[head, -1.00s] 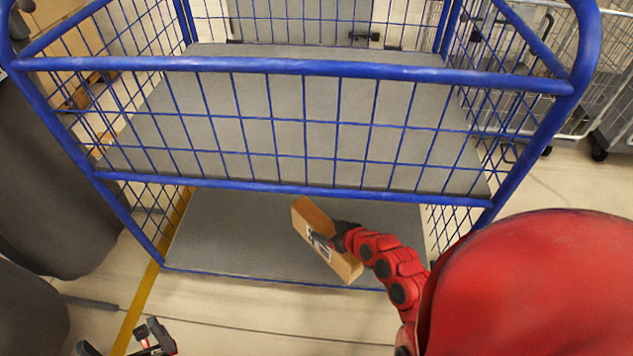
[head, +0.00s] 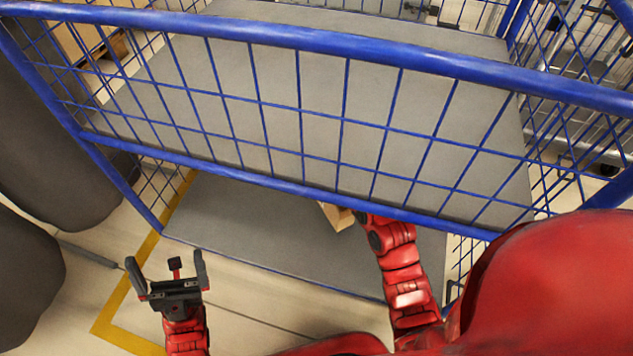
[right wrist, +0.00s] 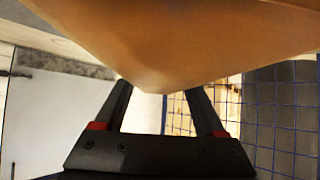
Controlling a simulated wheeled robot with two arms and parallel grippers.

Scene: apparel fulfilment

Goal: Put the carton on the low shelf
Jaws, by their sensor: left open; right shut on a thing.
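The low shelf (head: 250,232) is the grey bottom deck of a blue wire cage trolley. The brown carton (head: 338,216) is over this deck, under the upper shelf; the blue lower rail and wire hide most of it. My right arm reaches in below that rail. In the right wrist view the carton (right wrist: 180,38) fills the top, and my right gripper (right wrist: 162,92) is shut on it. Whether the carton touches the deck cannot be told. My left gripper (head: 168,268) is open and empty, outside the trolley at the front left.
The upper shelf (head: 440,150) lies above the low one, behind a blue wire front panel with a lower rail (head: 290,187). Dark grey rounded shapes (head: 50,160) stand at the left. A yellow floor line (head: 125,290) runs beside the trolley. Much of the low deck is bare.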

